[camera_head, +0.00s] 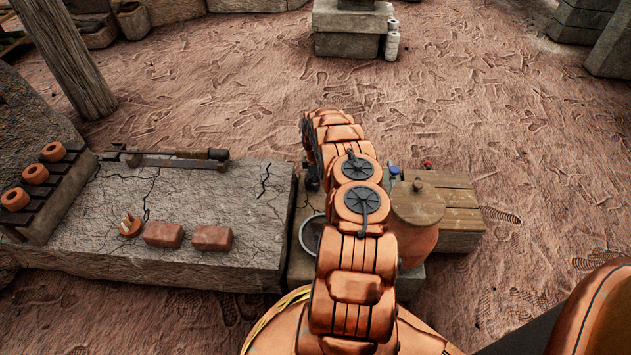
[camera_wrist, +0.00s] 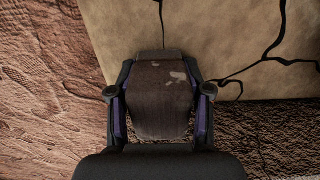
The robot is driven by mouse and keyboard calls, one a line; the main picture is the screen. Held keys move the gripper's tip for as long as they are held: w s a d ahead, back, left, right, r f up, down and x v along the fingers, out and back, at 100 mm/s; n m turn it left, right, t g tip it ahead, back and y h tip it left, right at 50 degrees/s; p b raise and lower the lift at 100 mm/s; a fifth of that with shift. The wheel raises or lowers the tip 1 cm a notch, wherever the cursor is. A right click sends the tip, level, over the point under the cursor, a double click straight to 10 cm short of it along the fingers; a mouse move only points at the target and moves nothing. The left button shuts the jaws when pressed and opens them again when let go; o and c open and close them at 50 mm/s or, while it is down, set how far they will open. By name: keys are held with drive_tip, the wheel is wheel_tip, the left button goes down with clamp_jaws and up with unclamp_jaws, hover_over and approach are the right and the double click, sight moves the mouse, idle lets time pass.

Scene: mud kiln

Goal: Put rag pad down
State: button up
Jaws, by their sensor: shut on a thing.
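The rag pad (camera_wrist: 162,108) is a brown, worn piece with pale patches in the wrist view. My gripper (camera_wrist: 160,68) is shut on it, with one finger on each side. The pad is over the edge of a pale cracked slab, with brown ground showing at left and lower right. I cannot tell whether the pad touches the slab. In the head view my own arm hides the gripper and the pad.
A cracked stone slab (camera_head: 205,190) carries two bricks (camera_head: 163,234), (camera_head: 211,238), a small clay piece (camera_head: 130,226) and a bar-like tool (camera_head: 178,160). A lidded clay jar (camera_head: 418,212) and wooden box (camera_head: 455,208) stand right of my arm. Open ground lies beyond.

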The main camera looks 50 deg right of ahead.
drive_tip(key=o, duration=1.1)
wheel_tip(320, 180, up, 12)
drive_tip(key=p, duration=0.4)
drive_tip(key=a+r+m+g, duration=0.1)
drive_tip(key=a+r+m, duration=0.1)
drive_tip(key=a+r, duration=1.1)
drive_tip(key=s+a+r+m+g, duration=0.1)
drive_tip(key=s+a+r+m, duration=0.1)
drive_tip(key=s+a+r, duration=0.6)
drive_tip(key=s+a+r+m, duration=0.1)
drive_tip(key=s+a+r, duration=0.3)
drive_tip(key=a+r, duration=0.7)
drive_tip(key=s+a+r+m, duration=0.1)
drive_tip(key=s+a, duration=0.4)
drive_tip(key=s, duration=0.3)
drive_tip(key=s+a+r+g, duration=0.1)
drive_tip(key=s+a, duration=0.3)
drive_tip(key=s, duration=0.4)
drive_tip(key=s+a+r+m, duration=0.1)
drive_tip(key=s+a+r, duration=0.1)
drive_tip(key=s+a, duration=0.3)
drive_tip(key=s, duration=0.3)
drive_tip(key=shift+a+m+g, duration=0.3)
drive_tip(key=shift+a+g, duration=0.05)
drive_tip(key=shift+g, duration=0.05)
